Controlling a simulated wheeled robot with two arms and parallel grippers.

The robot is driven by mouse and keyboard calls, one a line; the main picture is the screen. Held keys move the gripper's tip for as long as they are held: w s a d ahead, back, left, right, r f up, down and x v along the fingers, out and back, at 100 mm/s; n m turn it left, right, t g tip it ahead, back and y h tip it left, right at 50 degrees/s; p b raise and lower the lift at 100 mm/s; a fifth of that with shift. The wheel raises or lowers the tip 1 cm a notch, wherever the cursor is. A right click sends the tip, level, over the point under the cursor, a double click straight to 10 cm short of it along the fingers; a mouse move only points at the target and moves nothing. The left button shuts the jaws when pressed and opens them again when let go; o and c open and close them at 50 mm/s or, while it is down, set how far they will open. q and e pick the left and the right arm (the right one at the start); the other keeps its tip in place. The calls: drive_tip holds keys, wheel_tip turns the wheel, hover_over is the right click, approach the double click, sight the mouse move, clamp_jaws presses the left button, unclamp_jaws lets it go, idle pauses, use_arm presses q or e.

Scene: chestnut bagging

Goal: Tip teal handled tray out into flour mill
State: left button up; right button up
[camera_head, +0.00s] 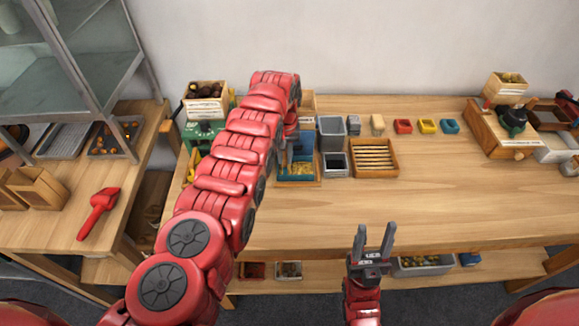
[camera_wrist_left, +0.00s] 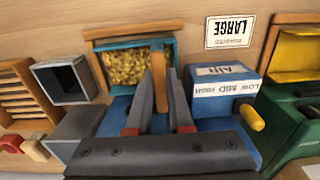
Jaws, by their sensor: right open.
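The teal tray (camera_wrist_left: 108,80) holds yellowish bits and has a wooden handle (camera_wrist_left: 158,76) pointing toward my left gripper (camera_wrist_left: 160,72) in the left wrist view. The handle lies between its two dark fingers; whether they press on it is unclear. In the head view the tray (camera_head: 297,181) sits at the blue machine, partly behind my left arm, which hides the left gripper's fingers. My right gripper (camera_head: 374,241) is open and empty before the table's front edge. A wooden machine with a dark green part (camera_head: 513,120) at the far right may be the flour mill.
The table's middle is clear.

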use_arm(q)
clamp_jaws()
drive_tip(key=shift+r, duration=0.1)
wheel_tip(320, 180, up, 5)
drive_tip(key=p, duration=0.4)
drive_tip(key=shift+p, duration=0.35)
drive_tip(key=shift+s, duration=0.1)
